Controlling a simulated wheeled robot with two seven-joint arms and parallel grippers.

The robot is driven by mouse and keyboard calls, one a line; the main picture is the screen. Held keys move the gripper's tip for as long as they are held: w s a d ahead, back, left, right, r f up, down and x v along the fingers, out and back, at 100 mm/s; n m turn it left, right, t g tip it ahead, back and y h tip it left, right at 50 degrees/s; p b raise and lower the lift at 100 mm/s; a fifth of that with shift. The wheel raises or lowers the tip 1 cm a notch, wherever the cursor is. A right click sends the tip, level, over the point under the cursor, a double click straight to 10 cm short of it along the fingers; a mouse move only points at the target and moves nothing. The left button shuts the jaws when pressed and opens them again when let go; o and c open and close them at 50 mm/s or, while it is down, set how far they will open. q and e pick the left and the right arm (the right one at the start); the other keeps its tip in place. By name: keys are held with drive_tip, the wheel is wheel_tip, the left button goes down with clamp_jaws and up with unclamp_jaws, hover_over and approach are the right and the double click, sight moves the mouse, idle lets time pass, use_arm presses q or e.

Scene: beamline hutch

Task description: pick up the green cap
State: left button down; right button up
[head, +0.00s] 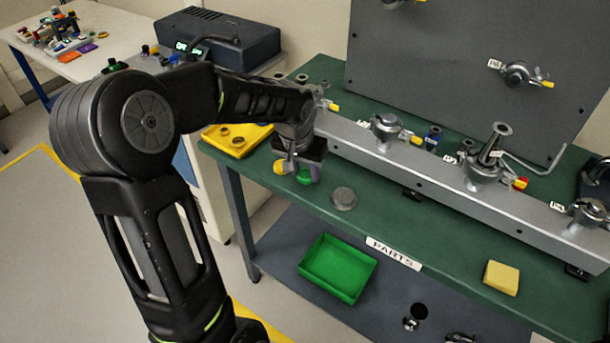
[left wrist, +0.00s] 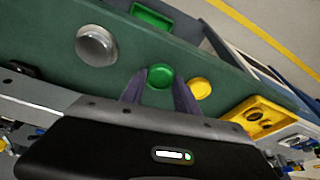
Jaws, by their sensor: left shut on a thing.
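The green cap (left wrist: 160,76) is between the two fingertips of my left gripper (left wrist: 160,90) in the left wrist view. My left gripper is shut on it. In the head view the green cap (head: 304,177) shows below my left gripper (head: 298,168), over the left part of the green bench top. A yellow cap (head: 281,167) is just left of the green one; in the left wrist view the yellow cap (left wrist: 200,88) lies right beside the right finger. I cannot tell whether the green cap touches the bench. My right gripper is not in view.
A grey metal disc (head: 343,198) lies right of the gripper. A yellow tray (head: 238,139) with round holes is to the left. A grey rail (head: 350,133) with clamps runs behind. A green bin (head: 338,268) sits on the lower shelf, and a yellow block (head: 502,278) at the front right.

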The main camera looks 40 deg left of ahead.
sight(305, 176)
use_arm(q)
wheel_tip(305, 176, up, 8)
drive_tip(key=shift+r+b, duration=0.2)
drive_tip(key=shift+b, duration=0.2)
drive_tip(key=shift+f, duration=0.1)
idle(1.0)
